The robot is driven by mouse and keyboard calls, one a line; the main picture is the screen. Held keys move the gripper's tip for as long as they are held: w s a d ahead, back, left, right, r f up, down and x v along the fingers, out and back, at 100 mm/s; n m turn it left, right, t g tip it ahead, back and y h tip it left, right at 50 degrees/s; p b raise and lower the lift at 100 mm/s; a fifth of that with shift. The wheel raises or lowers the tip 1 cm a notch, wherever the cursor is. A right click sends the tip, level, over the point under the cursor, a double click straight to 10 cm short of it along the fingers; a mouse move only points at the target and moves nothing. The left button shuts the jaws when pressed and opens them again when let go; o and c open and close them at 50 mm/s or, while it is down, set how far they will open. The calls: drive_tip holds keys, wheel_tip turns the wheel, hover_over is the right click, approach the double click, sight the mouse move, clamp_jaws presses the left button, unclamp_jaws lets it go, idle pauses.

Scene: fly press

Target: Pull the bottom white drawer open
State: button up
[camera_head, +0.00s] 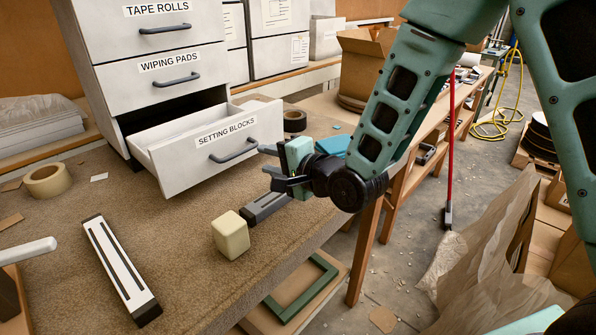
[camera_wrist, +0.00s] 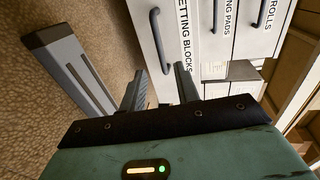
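The bottom white drawer (camera_head: 183,168), labelled SETTING BLOCKS, stands partly out of its cabinet, with its empty-looking inside showing. Its dark grey bar handle (camera_head: 235,150) is on the front and also shows in the wrist view (camera_wrist: 156,38). My gripper (camera_head: 266,160) is just right of the handle, in front of the drawer face. In the wrist view my two fingers (camera_wrist: 162,70) are spread, with the handle's near end showing at the gap between their tips. Nothing is held. Whether a fingertip touches the handle I cannot tell.
Closed drawers labelled WIPING PADS (camera_head: 165,78) and TAPE ROLLS (camera_head: 160,28) sit above. On the bench are a pale yellow block (camera_head: 230,235), a grey bar (camera_head: 265,208) beneath my gripper, a white-and-black bar (camera_head: 120,268) and a tape roll (camera_head: 47,181). Bench space before the drawer is mostly clear.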

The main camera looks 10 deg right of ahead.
drive_tip(key=b+v, duration=0.4)
drive_tip(key=v, duration=0.1)
drive_tip(key=shift+s+d, duration=0.25)
drive_tip(key=b+v, duration=0.2)
drive_tip(key=b, duration=0.5)
drive_tip(key=shift+s+d+r, duration=0.1)
drive_tip(key=shift+s, duration=0.15)
